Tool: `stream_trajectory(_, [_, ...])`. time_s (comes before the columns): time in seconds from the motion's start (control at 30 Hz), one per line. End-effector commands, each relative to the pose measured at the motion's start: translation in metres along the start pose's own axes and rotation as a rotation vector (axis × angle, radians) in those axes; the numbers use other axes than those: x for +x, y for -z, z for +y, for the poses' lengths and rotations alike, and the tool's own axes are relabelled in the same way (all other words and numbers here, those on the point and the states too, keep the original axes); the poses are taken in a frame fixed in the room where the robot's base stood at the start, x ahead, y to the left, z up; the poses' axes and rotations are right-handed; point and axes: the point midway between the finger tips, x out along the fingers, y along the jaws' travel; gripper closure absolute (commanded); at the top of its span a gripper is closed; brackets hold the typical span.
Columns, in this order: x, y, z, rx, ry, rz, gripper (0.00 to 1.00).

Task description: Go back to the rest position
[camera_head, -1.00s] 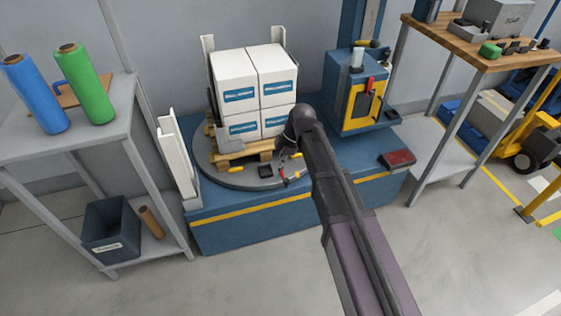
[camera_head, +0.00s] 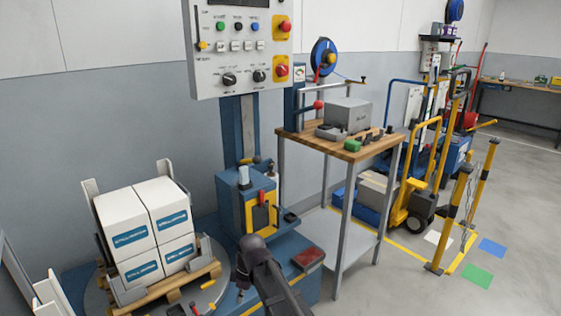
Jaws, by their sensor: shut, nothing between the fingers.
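My arm (camera_head: 268,275) reaches up from the bottom middle of the head view, in front of the blue wrapping machine. My gripper (camera_head: 241,279) shows only as a small dark shape beside the wrist, over the right edge of the turntable. It is shut and holds nothing; the wrist hides part of it.
White cartons (camera_head: 146,226) stand on a wooden pallet (camera_head: 170,293) on the turntable at left. The film carriage (camera_head: 262,205) is just behind my wrist, below a control panel (camera_head: 240,50). A wooden-topped bench (camera_head: 340,145) stands right. Floor is open at lower right.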

Motion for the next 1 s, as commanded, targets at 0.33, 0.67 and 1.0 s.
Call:
stream_trajectory(0.33, [-0.025, -0.135, -0.002, 0.614, -0.090, -0.056, 1.00])
stream_trajectory(0.67, [-0.043, -0.235, -0.022, 1.134, -0.178, -0.084, 1.00])
stream_trajectory(1.0, [-0.053, -0.295, -0.044, 1.470, -0.244, -0.093, 1.00])
